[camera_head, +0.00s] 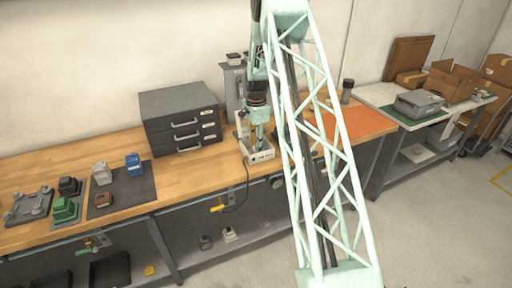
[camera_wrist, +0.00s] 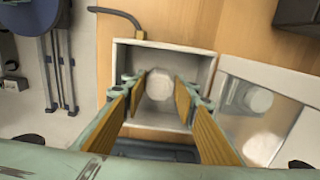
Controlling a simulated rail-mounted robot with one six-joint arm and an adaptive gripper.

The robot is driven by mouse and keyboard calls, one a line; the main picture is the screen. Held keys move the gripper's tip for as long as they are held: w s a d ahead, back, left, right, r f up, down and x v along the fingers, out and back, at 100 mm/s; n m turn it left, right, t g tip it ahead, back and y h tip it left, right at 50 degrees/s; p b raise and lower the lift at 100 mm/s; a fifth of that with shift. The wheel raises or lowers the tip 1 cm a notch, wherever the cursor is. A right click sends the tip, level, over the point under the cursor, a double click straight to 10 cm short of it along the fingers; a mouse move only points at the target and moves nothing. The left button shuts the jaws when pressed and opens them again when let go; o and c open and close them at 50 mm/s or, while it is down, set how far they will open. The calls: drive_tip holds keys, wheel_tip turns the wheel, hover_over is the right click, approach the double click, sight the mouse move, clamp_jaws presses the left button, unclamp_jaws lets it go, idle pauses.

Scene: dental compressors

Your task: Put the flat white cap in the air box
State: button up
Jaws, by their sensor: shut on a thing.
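The air box (camera_head: 262,155) is a small white open-topped box on the wooden bench in the head view. In the wrist view, I look down into the grey-white box (camera_wrist: 203,67), with its lid (camera_wrist: 290,98) swung open to the right. My gripper (camera_wrist: 161,88) is over the opening, its fingertips at or inside the rim. It is shut on the flat white cap (camera_wrist: 160,84), a pale many-sided disc between the fingertips. The cap's height above the box floor cannot be told. In the head view, my gripper (camera_head: 258,138) points down at the box and the cap is hidden.
A dark drawer cabinet (camera_head: 181,118) stands left of the box. A grey upright unit (camera_head: 231,86) is behind it, and an orange mat (camera_head: 352,120) lies to the right. A dark mat (camera_head: 121,190) with several small parts is on the left bench. A cable hangs at the front edge.

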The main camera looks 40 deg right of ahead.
drive_tip(key=shift+f, duration=0.15)
drive_tip(key=o, duration=0.6)
drive_tip(key=shift+c, duration=0.2)
wheel_tip(320, 180, up, 12)
idle(0.6)
drive_tip(key=shift+r, duration=0.25)
idle(0.3)
